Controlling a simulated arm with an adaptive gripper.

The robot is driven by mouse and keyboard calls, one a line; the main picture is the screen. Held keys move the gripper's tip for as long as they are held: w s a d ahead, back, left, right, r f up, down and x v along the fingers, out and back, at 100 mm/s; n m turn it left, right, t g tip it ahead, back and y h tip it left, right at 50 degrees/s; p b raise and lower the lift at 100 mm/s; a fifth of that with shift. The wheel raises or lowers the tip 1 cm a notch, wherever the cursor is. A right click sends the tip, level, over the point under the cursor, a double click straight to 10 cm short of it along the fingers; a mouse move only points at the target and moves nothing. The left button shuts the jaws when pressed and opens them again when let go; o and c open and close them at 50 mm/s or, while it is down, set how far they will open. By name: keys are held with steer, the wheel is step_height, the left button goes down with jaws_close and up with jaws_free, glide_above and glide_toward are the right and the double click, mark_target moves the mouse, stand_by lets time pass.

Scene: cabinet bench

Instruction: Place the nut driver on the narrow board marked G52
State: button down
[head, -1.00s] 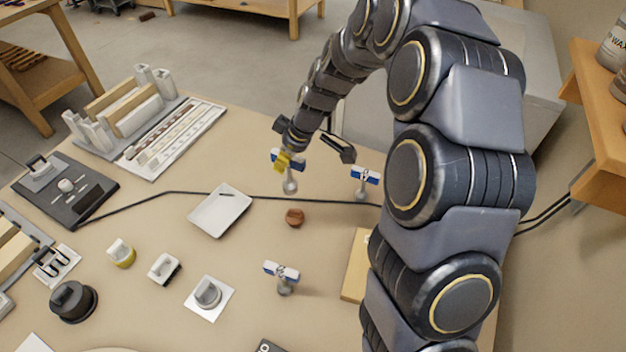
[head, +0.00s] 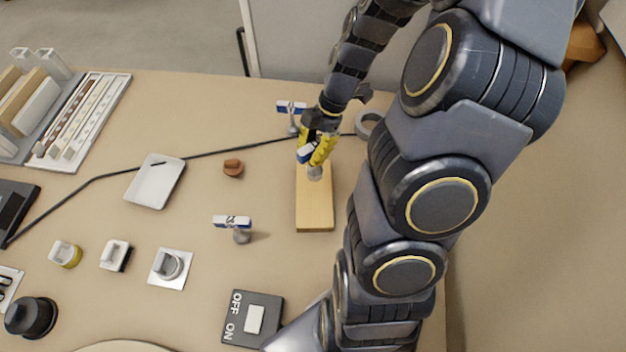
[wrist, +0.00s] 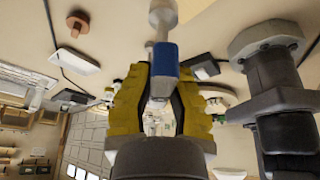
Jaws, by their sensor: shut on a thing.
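My gripper (head: 312,150) is shut on what appears to be the nut driver (head: 307,155), a blue-and-white piece with a grey rounded lower end. In the wrist view, its blue part (wrist: 165,62) sits between the yellow fingers (wrist: 150,100), and its grey stem and knob stick out beyond them. In the head view, its grey end is over the far part of a narrow wooden board (head: 315,212). I cannot tell whether it touches the board. No G52 marking is readable on the board.
Two similar blue-and-white pieces stand upright, one behind (head: 291,107) and one left of the board (head: 233,223). A grey ring (head: 368,124) lies right of my gripper. A black cable (head: 215,152) crosses behind the board. A switch box (head: 252,318) is nearer.

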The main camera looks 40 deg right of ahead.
mark_target(313, 169)
steer(key=shift+f, duration=3.45)
steer(key=shift+f, duration=0.1)
steer(key=c, duration=1.2)
jaws_free()
steer(key=shift+o, duration=0.2)
